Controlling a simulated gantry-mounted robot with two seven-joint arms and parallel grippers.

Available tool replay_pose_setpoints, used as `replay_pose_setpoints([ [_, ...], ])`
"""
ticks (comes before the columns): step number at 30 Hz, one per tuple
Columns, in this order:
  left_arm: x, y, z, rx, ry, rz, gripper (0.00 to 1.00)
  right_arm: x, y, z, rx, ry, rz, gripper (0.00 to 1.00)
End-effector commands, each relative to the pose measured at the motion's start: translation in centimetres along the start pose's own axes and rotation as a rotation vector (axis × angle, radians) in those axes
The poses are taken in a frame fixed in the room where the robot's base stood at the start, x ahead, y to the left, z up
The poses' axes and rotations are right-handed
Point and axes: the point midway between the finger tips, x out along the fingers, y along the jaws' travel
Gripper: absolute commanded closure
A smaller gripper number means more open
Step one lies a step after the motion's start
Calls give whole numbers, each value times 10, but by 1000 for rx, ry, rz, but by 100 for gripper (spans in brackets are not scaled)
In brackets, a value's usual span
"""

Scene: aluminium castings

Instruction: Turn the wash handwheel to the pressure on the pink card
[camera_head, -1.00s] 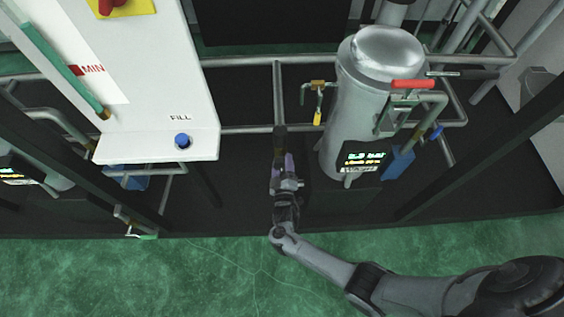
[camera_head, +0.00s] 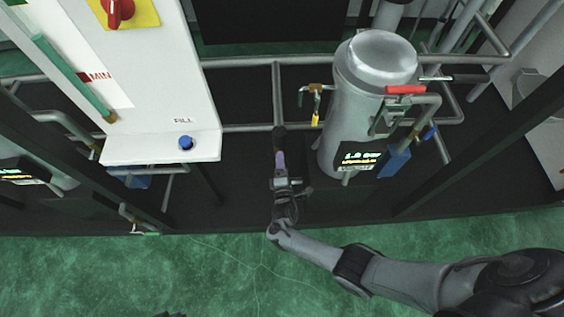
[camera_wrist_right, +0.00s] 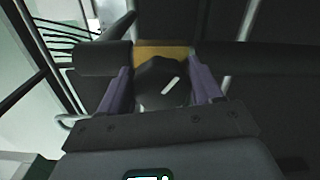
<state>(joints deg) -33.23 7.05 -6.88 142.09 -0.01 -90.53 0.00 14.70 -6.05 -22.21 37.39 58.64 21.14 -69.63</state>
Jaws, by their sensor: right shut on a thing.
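My right gripper (camera_head: 280,160) reaches up from the front, its purple fingers at a dark handwheel (camera_head: 280,139) at the foot of an upright pipe. In the right wrist view the purple fingers (camera_wrist_right: 162,88) close on both sides of the dark handwheel (camera_wrist_right: 158,78), which has a white line slanting up to the right. A display (camera_head: 358,158) with green and yellow text sits low on the silver vessel; its top line looks like 1.8 BAR, but it is blurred. I see no pink card.
The silver vessel (camera_head: 374,100) with a red-handled valve (camera_head: 405,90) stands right of the gripper. A white panel (camera_head: 165,110) with a blue FILL button (camera_head: 186,142) stands at left. Pipes cross behind. The green floor (camera_head: 225,270) in front is open.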

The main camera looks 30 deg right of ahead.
Motion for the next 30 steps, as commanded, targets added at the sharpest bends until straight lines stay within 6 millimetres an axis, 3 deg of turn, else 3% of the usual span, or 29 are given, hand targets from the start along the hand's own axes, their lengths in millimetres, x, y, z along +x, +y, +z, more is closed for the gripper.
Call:
replay_pose_setpoints([
  [9,-3,2,-2,-9,1,7,100,0,1,0,-115,1,1,66],
  [24,-3,0,-1,0,0,0,100,0,1,0,-133,0,0,66],
  [25,-3,0,-1,1,0,-1,100,0,1,0,-133,0,1,34],
  [29,-3,-1,-1,4,-1,-3,100,0,1,0,-133,0,0,15],
  [30,-3,-1,-1,4,-1,-3,100,0,1,0,-133,0,0,15],
])
